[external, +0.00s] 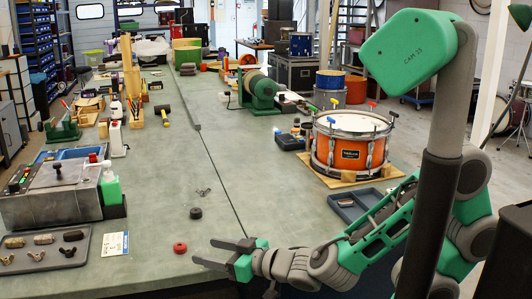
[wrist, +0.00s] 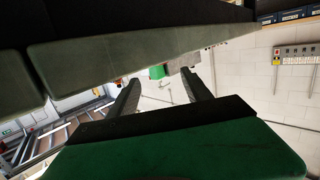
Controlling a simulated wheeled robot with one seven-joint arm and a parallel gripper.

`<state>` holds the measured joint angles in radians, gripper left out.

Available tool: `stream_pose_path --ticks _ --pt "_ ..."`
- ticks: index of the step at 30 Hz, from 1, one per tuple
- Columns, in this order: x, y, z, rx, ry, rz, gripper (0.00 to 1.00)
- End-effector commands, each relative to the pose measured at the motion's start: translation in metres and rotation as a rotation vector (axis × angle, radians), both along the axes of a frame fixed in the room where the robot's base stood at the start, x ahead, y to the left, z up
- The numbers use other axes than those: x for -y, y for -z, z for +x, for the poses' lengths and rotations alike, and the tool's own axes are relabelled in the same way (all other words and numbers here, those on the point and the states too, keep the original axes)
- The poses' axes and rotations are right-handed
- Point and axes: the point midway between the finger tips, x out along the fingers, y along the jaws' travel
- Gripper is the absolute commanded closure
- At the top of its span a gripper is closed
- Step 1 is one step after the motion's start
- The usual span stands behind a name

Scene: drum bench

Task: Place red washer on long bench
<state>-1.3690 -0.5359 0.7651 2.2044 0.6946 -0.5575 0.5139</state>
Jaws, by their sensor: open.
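The red washer (external: 180,247) is a small red ring lying flat on the long bench (external: 150,190), near its front edge, in the external view. My gripper (external: 204,253) is just to the right of the washer, with its two dark fingers spread and pointing left. Nothing is between the fingers. In the wrist view my gripper (wrist: 160,95) also shows its two fingers apart, with a wall and parts of the room beyond. The washer does not show in the wrist view.
A black puck-like ring (external: 196,213) and a wing nut (external: 203,192) lie behind the washer. A grey tray (external: 45,262) with small parts and a white card (external: 115,243) lie to the left. An orange drum (external: 345,150) stands at right.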

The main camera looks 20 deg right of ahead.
Motion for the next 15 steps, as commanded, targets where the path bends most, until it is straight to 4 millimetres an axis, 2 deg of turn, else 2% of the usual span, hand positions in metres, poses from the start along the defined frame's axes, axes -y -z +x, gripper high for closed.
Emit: stream_pose_path --ticks 8,15 --pt "-0.024 0.008 0.024 0.0 0.004 0.0 0.43" --pt "-0.054 0.014 0.05 0.0 0.004 0.001 0.43"
